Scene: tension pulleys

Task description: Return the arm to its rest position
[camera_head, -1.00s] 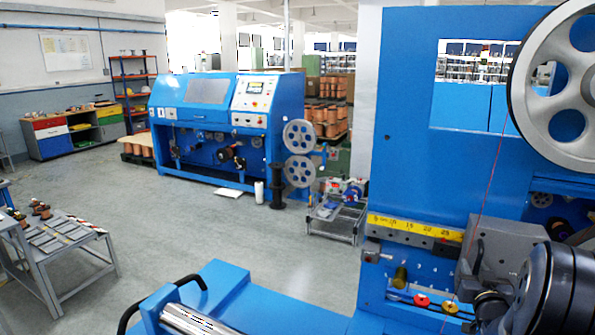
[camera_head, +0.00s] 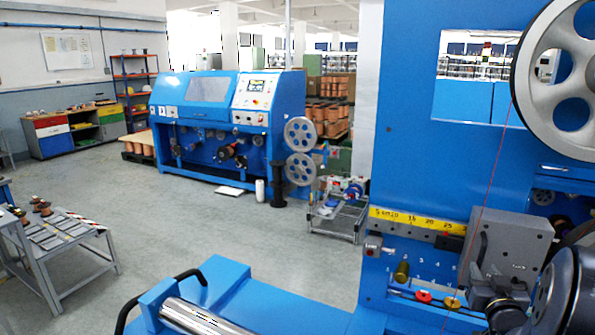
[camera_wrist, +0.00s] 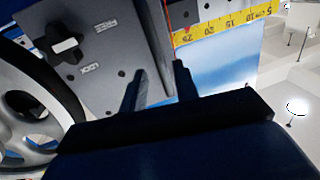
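My arm's dark end shows at the lower right of the head view, in front of the blue machine (camera_head: 400,150). My gripper (camera_head: 485,290) is small and dark there, just below the grey block (camera_head: 508,245). In the wrist view my gripper's two dark fingers (camera_wrist: 160,80) stand apart with nothing seen between them. Beyond them are the grey block (camera_wrist: 95,60) with its black star knob (camera_wrist: 68,45) and the yellow scale (camera_wrist: 215,27). The fingers look clear of the block, though the exact gap cannot be told.
A large spoked pulley (camera_head: 540,60) with a red wire is at the upper right. Red (camera_head: 423,297) and yellow knobs (camera_head: 451,304) sit low on the machine. A steel roller (camera_head: 195,317) is in the foreground. Open floor (camera_head: 230,225) lies left of the machine.

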